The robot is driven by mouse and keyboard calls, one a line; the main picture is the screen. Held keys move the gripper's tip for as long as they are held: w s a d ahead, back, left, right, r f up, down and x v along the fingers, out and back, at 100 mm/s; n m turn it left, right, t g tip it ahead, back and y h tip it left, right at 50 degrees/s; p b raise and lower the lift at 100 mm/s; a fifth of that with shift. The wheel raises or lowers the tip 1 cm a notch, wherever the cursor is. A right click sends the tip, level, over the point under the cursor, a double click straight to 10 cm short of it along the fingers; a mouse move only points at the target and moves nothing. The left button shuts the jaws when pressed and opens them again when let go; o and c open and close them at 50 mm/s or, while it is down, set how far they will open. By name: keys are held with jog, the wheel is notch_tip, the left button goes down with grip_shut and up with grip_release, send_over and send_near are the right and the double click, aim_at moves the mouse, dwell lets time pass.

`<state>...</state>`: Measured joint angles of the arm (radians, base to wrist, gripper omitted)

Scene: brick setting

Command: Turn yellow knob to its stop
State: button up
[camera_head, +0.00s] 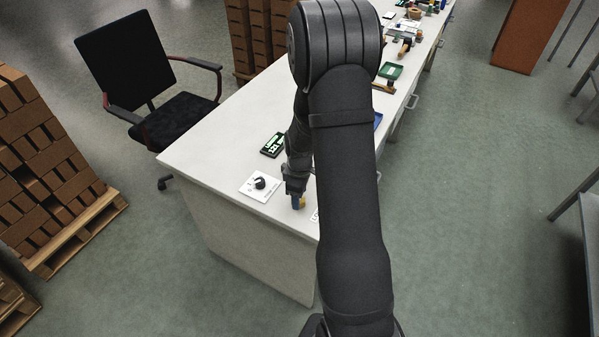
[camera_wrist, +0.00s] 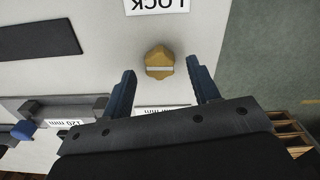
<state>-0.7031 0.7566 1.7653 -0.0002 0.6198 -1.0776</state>
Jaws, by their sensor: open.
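The yellow knob (camera_wrist: 159,62) stands on the white desk top in the wrist view, with a pale bar across its middle. A label reading LOCK (camera_wrist: 157,5) lies beside it, upside down at the top edge. My gripper (camera_wrist: 161,78) is open, its two blue fingers on either side of the knob's near edge; I cannot tell whether they touch it. In the head view my gripper (camera_head: 297,204) points down at the desk near its front end, and a small part of the yellow knob (camera_head: 302,201) shows beside the fingers. My arm hides the desk to the right.
A white plate with a black dial (camera_head: 260,184) lies left of my gripper. A display with green digits (camera_head: 273,145) is behind it. In the wrist view a blue-knobbed fixture (camera_wrist: 24,130) and a dark panel (camera_wrist: 38,40) lie left. A chair (camera_head: 172,112) stands beside the desk (camera_head: 215,165).

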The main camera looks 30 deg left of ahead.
notch_tip(320, 180, up, 16)
dwell(0.4)
jog(key=shift+f, duration=0.1)
dwell(0.3)
notch_tip(320, 180, down, 17)
jog(key=shift+f, duration=0.15)
dwell(0.5)
